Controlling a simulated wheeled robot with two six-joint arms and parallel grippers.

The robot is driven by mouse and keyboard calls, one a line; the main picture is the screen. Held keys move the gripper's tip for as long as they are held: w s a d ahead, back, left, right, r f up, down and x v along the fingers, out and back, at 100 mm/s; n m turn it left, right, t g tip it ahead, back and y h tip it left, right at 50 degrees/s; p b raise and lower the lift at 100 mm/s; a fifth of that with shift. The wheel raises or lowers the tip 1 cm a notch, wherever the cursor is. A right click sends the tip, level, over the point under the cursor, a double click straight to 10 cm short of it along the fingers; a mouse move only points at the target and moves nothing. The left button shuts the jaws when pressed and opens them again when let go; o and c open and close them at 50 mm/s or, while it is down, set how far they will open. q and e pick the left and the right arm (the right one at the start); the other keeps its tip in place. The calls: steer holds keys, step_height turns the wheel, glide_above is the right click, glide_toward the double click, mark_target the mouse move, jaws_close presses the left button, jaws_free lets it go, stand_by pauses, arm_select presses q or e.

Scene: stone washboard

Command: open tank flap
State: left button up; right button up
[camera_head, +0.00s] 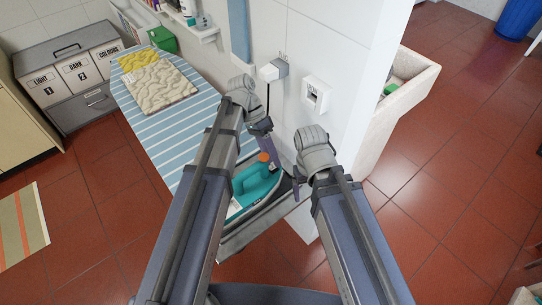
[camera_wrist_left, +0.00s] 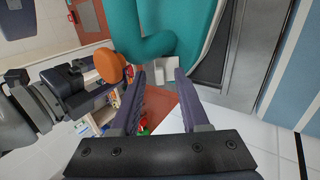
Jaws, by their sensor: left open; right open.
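The teal iron (camera_head: 257,186) rests at the near end of the ironing board, partly hidden by my left arm. It also shows close up in the left wrist view (camera_wrist_left: 170,30). An orange round knob (camera_head: 263,156) is at the iron; it appears left of the fingers in the wrist view (camera_wrist_left: 108,66). My left gripper (camera_wrist_left: 160,80) is open and empty, its fingertips close to the iron's teal body. A small pale piece (camera_wrist_left: 185,76) shows by the right fingertip; I cannot tell whether it is the tank flap. My right gripper (camera_head: 297,185) is right of the iron, apart from it.
The striped ironing board (camera_head: 170,125) runs to the back left, with folded yellow and cream cloths (camera_head: 158,85). A white wall with a socket box (camera_head: 316,95) stands close to the right of both grippers. A stone basin (camera_head: 410,85) is beyond it. Red floor is open left and right.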

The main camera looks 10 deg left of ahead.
arm_select(q)
steer(key=p+v, duration=0.6)
steer(key=v, duration=0.1)
steer(key=shift+w+a+r, duration=0.15)
steer(key=shift+a+r, duration=0.05)
steer(key=shift+r, duration=0.1)
stand_by(0.3)
